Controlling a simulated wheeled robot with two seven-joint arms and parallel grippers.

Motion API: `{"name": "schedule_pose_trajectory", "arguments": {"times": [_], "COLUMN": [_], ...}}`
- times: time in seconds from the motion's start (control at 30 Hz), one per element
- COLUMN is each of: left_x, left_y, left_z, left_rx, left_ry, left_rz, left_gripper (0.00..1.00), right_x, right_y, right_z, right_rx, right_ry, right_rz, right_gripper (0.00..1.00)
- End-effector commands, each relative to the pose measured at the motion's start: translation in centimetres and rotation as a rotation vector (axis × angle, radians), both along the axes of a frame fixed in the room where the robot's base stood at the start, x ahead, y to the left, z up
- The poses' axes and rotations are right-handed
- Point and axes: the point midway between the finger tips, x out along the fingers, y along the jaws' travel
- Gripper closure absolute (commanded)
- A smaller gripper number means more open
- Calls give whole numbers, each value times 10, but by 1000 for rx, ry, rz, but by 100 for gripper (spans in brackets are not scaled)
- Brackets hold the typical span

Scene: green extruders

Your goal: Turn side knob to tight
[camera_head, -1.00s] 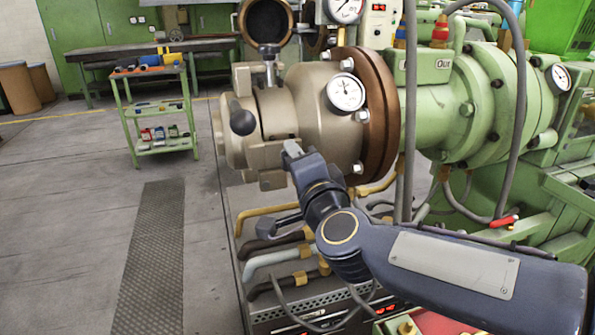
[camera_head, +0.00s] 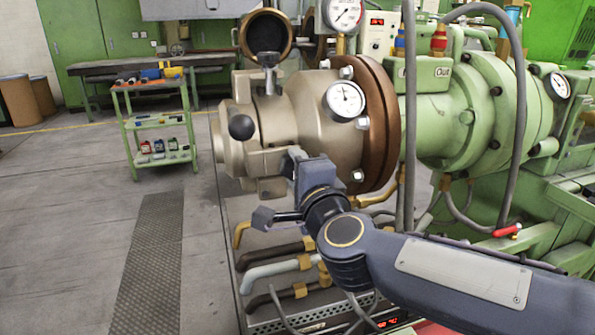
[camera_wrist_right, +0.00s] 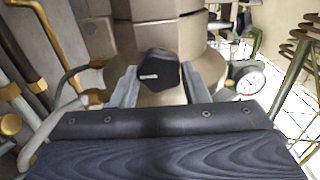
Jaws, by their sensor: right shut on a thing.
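The side knob (camera_wrist_right: 158,70) is a black, faceted knob with a small pale mark, on the beige extruder head. In the right wrist view it sits between the two grey fingers of my right gripper (camera_wrist_right: 159,82), which is shut on it. My left gripper is not in view.
A dial gauge (camera_head: 345,100) and brown flange (camera_head: 385,120) are close to the right. Pipes (camera_head: 275,268) run below. The floor at left is open.

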Motion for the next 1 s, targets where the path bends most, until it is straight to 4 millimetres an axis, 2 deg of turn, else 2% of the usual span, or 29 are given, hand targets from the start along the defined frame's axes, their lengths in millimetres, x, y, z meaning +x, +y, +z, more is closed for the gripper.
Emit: {"name": "schedule_pose_trajectory", "arguments": {"times": [0.1, 0.13, 0.27, 0.53, 0.63, 1.0], "left_x": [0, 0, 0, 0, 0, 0], "left_y": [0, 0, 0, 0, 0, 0], "left_z": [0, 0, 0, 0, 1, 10], "left_rx": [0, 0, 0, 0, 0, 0], "left_ry": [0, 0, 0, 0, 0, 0], "left_rz": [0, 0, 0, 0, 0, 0], "left_gripper": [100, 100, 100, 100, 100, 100], "right_x": [0, 0, 0, 0, -6, -62], "right_y": [0, 0, 0, 0, -2, -20], "right_z": [0, 0, 0, 0, 1, 2], "right_rx": [3, 2, 1, 0, 0, 0], "right_ry": [2, 2, 1, 0, 0, -1], "right_rz": [-1, -1, -1, 0, 1, 1], "right_gripper": [82, 55, 38, 37, 37, 37]}}
